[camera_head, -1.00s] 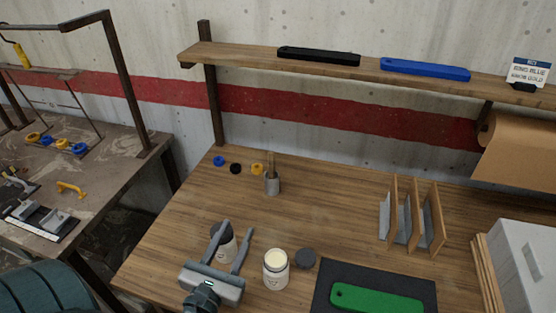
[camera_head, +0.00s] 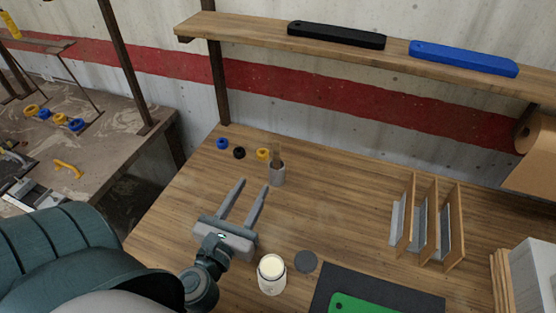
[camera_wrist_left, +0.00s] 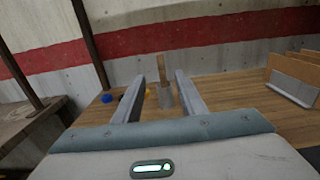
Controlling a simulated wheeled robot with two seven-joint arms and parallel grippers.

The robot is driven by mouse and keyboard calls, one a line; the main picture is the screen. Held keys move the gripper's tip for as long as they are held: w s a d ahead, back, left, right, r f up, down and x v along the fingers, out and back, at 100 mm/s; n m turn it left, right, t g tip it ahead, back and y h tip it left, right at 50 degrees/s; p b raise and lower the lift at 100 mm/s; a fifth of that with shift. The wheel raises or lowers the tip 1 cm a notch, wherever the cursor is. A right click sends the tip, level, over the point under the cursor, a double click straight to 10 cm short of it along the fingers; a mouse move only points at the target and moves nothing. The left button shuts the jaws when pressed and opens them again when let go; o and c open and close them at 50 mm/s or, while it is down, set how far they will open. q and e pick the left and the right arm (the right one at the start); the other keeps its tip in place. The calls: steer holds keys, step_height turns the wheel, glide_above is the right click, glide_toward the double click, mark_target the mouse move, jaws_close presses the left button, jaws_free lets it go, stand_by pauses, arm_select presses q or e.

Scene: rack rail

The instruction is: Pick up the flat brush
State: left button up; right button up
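The flat brush (camera_head: 277,153) stands upright in a small grey metal cup (camera_head: 277,175) toward the back of the wooden table. Its wooden handle shows above the cup's rim; the rest is hidden inside. My left gripper (camera_head: 255,186) is open and empty, its fingers pointing toward the cup from the front left, with a gap before it. In the left wrist view the brush (camera_wrist_left: 161,66) and the cup (camera_wrist_left: 166,97) appear between the two fingers, farther off. My right gripper is not in view.
An open white jar (camera_head: 271,274) and a dark lid (camera_head: 306,261) stand near the front. Blue, black and yellow rings (camera_head: 239,152) lie left of the cup. A wooden divider rack (camera_head: 428,222) and a dark mat with a green piece (camera_head: 375,304) are at right.

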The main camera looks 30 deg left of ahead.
arm_select(q)
steer(key=p, duration=0.5)
glide_toward(275, 146)
steer(key=x, duration=0.4)
steer(key=shift+w+r, duration=0.1)
steer(key=shift+w, duration=0.7)
